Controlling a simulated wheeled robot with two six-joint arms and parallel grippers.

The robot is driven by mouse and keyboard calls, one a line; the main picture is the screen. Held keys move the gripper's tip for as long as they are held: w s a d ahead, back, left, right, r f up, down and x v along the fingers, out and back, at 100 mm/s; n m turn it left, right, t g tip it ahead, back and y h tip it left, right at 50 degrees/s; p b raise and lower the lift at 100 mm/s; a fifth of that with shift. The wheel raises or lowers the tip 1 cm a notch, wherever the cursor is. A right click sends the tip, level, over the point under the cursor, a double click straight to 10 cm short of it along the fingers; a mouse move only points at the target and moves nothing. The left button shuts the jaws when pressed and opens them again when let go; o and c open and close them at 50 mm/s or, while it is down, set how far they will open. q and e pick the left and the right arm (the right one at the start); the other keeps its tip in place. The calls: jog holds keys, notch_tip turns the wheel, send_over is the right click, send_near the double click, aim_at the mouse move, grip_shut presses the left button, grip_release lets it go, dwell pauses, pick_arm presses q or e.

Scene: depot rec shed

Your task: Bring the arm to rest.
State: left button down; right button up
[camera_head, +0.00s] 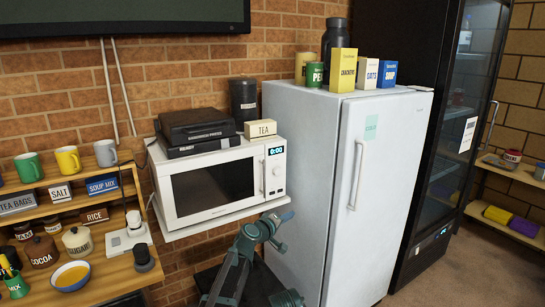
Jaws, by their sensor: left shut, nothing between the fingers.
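My left arm rises from the bottom centre, and its gripper (284,217) is shut and empty. In the picture the gripper overlaps the front edge of the microwave's shelf and the side of the white fridge (300,160). I cannot tell whether it touches either. The white microwave (215,185) is just above and to the left of the gripper, with its door shut. My right gripper is not in view.
A wooden shelf unit (75,213) with mugs, jars and boxes stands at the left. Boxes and a dark bottle (334,42) stand on the fridge. A black glass-door cooler (455,140) is to its right. Bare floor (460,275) shows at the lower right.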

pick_arm(q)
jog(key=s+a+f+m+g+y, duration=0.2)
jog(key=s+a+f+g+y, duration=0.15)
jog(key=s+a+f, duration=0.55)
jog(key=s+a+f+m+g+y, duration=0.3)
jog(key=s+a, duration=0.4)
jog(key=s, duration=0.7)
jog(key=s+a+f+m+g+y, duration=0.1)
jog(key=s+a+f+g+y, duration=0.3)
jog(key=s+a, duration=0.55)
jog(key=s+d+m+g+p, duration=0.1)
jog(key=s+d+m, duration=0.1)
jog(key=s+d, duration=0.2)
jog(key=s+d+r+m+g+p, duration=0.1)
jog(key=s+d, duration=0.2)
jog(key=d, duration=0.5)
jog(key=shift+s+d+m, duration=0.25)
jog(key=shift+s+m, duration=0.15)
